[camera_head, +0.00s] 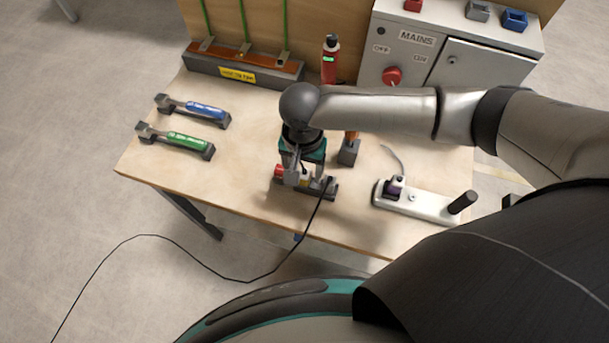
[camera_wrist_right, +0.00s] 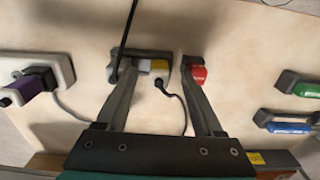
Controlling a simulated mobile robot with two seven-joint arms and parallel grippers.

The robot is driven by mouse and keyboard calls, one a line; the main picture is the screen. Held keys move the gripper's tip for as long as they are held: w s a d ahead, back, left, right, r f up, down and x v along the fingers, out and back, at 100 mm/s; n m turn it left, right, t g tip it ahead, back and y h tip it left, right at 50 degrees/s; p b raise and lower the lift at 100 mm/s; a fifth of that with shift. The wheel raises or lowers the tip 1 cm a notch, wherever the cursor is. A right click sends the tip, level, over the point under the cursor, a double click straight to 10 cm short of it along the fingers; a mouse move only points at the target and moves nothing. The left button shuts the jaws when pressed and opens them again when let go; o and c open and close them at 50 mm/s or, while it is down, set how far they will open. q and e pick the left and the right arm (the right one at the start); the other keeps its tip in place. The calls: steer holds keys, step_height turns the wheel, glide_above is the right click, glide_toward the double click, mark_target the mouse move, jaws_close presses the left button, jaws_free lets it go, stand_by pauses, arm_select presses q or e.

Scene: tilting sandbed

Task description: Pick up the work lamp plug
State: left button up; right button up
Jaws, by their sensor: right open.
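My right gripper (camera_head: 303,179) is open above a low dark holder (camera_head: 333,191) near the table's front edge. In the right wrist view its fingers (camera_wrist_right: 160,74) are apart, with a yellow block (camera_wrist_right: 160,67) and a grey block (camera_wrist_right: 139,67) between them. A thin black cord (camera_wrist_right: 180,103) runs from the yellow block. A red piece (camera_head: 279,171) sits at the holder's left end; it also shows in the wrist view (camera_wrist_right: 198,74), by one fingertip. Which piece is the work lamp plug is not clear; the gripper partly hides them. My left gripper is out of view.
A black cable (camera_head: 268,274) hangs over the front edge to the floor. A white power strip (camera_head: 428,207) with a purple plug (camera_head: 395,186) lies right. Blue (camera_head: 205,112) and green (camera_head: 188,141) handled tools lie left. A mains cabinet (camera_head: 397,48) stands behind.

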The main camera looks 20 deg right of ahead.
mark_target(303, 176)
steer(key=shift+s+f, duration=0.1)
steer(key=shift+f, duration=1.85)
jaws_close()
